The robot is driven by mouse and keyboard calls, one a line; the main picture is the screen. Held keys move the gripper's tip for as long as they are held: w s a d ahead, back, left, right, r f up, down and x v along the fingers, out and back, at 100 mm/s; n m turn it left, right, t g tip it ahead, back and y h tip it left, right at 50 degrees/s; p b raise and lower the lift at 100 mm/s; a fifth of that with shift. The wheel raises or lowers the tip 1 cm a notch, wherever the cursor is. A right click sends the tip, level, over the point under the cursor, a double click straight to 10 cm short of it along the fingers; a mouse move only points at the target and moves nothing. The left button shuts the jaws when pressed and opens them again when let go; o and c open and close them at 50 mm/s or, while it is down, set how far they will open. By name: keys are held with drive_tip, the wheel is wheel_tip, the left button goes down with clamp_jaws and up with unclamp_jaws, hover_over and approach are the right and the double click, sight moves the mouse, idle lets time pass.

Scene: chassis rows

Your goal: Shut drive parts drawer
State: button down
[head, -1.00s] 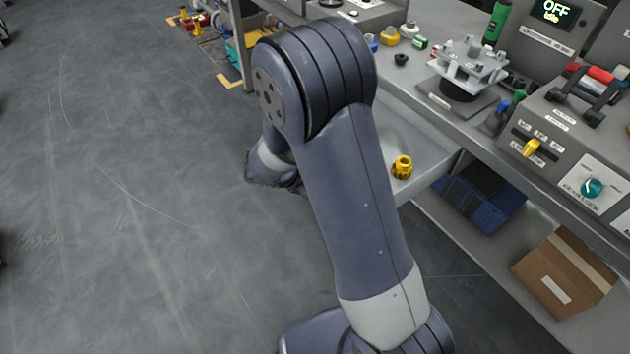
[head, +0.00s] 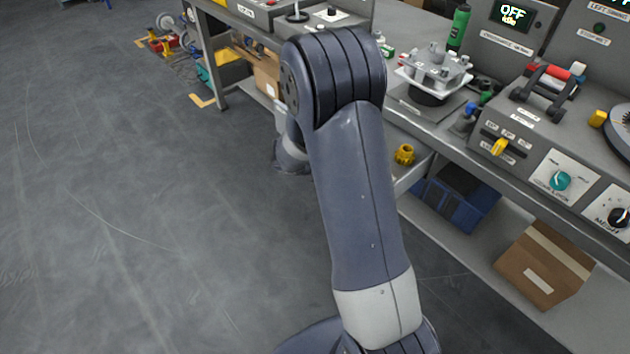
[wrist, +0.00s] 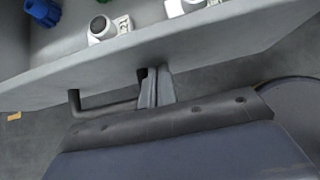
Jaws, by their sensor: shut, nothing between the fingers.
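The drive parts drawer (head: 412,173) is a grey tray under the workbench, partly pulled out, with a yellow part (head: 404,154) in it. My arm hides much of it in the head view. In the wrist view the drawer front (wrist: 215,47) crosses the picture, with a dark bar handle (wrist: 105,107) on its outer face. A blue part (wrist: 42,11) and white parts (wrist: 102,27) lie inside. My gripper (wrist: 155,80) is shut and empty, its fingertips at the drawer front near the handle's right end. Whether they touch is unclear. The head view hides the fingers behind my arm.
The workbench (head: 400,118) above holds a fixture (head: 437,68) and control boxes. A blue bin (head: 456,197) and a cardboard box (head: 543,264) stand on the lower shelf. The floor (head: 130,200) at left is clear.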

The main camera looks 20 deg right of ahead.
drive_tip(key=w+d+p, duration=0.1)
drive_tip(key=w+d, duration=0.1)
drive_tip(key=d, duration=0.3)
drive_tip(key=w+d, duration=0.2)
drive_tip(key=d, duration=0.4)
drive_tip(key=w+d+p, duration=0.1)
drive_tip(key=w+d, duration=0.1)
drive_tip(key=d, duration=0.3)
drive_tip(key=shift+w+d+p, duration=0.25)
drive_tip(key=shift+d+p, duration=0.1)
drive_tip(key=shift+w+d+r, duration=0.1)
drive_tip(key=shift+w+d, duration=0.05)
drive_tip(key=shift+d, duration=0.1)
drive_tip(key=shift+d+r, duration=0.1)
